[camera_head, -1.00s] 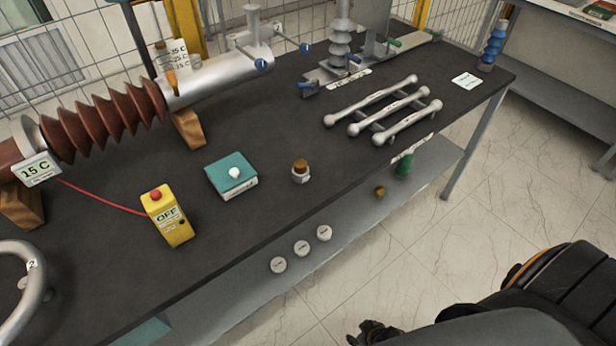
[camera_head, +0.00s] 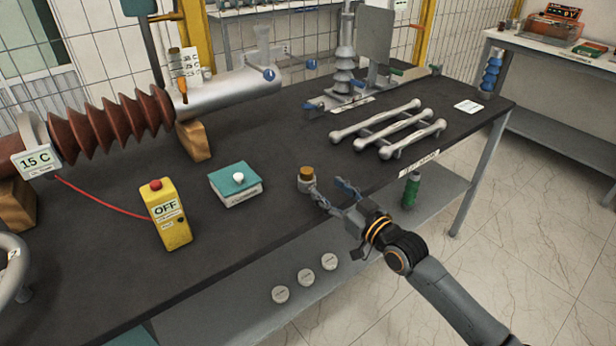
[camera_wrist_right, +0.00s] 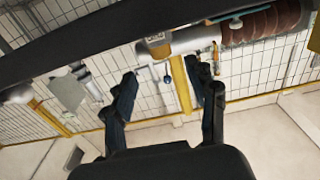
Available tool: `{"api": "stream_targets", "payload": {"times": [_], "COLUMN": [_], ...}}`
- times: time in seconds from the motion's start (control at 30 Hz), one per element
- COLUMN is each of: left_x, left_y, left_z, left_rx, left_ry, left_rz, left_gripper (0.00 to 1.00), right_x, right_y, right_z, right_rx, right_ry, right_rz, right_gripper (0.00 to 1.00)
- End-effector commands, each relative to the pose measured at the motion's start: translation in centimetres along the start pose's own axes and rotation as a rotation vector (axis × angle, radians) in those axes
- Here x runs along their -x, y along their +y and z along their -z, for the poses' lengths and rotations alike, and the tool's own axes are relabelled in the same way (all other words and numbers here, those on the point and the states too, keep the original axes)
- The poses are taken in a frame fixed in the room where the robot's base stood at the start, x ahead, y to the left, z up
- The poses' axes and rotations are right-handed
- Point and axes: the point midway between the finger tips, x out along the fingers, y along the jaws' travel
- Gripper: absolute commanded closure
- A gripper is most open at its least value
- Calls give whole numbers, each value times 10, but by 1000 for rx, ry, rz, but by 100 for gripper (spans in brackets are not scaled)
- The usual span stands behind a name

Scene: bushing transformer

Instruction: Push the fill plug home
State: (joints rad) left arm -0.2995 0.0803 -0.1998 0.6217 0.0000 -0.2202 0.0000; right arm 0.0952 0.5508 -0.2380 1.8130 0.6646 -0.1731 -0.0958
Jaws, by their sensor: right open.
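My right gripper (camera_head: 328,194) is open and empty, reaching over the bench's front edge; its spread fingers also show in the wrist view (camera_wrist_right: 170,88). One fingertip appears beside a small jar with a brown-orange top (camera_head: 306,173) in the head view; I cannot tell whether they touch. The silver housing (camera_head: 225,92) of the brown-ribbed bushing lies at the back left. A slim brown-and-orange upright piece (camera_head: 182,88) stands by the housing's ribbed end. I cannot tell for certain which piece is the fill plug or how deep it sits. My left gripper is not in view.
A yellow OFF box (camera_head: 166,215) with a red button and cable and a teal-topped box (camera_head: 236,183) stand left of the jar. Silver rods (camera_head: 390,130) lie to the right. The dark benchtop (camera_head: 265,145) between the jar and housing is clear.

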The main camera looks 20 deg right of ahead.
Motion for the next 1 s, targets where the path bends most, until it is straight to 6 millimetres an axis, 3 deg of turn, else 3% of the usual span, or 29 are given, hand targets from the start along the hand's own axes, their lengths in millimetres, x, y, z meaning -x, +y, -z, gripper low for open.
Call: {"api": "stream_targets", "payload": {"times": [0.1, 0.37, 0.67, 0.97, 1.0], "left_x": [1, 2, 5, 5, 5], "left_y": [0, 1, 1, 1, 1], "left_z": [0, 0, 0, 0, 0], "left_rx": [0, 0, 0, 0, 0], "left_ry": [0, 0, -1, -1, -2], "left_rz": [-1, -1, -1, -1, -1], "left_gripper": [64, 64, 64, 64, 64], "right_x": [-23, -44, -86, -92, -92], "right_y": [0, -1, -1, -1, -1], "right_z": [1, 1, 3, 2, 2], "right_rx": [-1, 1, 1, 1, 1], "right_ry": [1, -1, -2, -2, -2], "right_rz": [0, 0, 0, 0, 0], "right_gripper": [43, 43, 43, 43, 47]}}
